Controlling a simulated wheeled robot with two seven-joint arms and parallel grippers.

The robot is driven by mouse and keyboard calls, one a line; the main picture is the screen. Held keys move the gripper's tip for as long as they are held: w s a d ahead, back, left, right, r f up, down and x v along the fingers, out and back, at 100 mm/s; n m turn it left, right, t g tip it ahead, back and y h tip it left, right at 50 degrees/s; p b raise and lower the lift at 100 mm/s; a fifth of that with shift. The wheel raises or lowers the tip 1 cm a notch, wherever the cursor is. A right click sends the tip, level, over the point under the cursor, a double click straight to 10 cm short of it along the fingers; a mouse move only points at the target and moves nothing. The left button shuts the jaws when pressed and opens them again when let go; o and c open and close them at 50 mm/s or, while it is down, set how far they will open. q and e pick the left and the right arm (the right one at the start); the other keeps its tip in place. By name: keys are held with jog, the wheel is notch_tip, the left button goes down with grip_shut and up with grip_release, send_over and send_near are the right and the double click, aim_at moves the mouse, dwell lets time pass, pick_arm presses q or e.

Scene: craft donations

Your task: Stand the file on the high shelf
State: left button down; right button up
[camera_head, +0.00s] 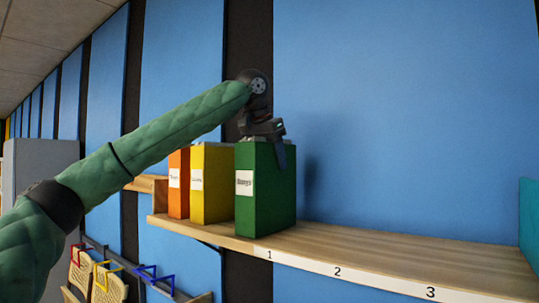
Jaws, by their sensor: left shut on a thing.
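A green file (262,205) with a white label stands upright on the high wooden shelf (380,254), near the number 1 on its edge. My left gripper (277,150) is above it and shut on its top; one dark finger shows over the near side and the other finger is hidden. A yellow file (211,194) and an orange file (179,196) stand upright on the shelf to the left of the green file. My right gripper is not in view.
The shelf right of the green file is clear, past the numbers 2 and 3, up to a teal thing (528,213) at the right edge. A blue panelled wall (420,110) is behind. Woven baskets (108,284) hang below left.

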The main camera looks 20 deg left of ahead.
pick_arm(q)
jog(key=shift+d+f, duration=0.15)
jog(key=shift+c, duration=2)
grip_release()
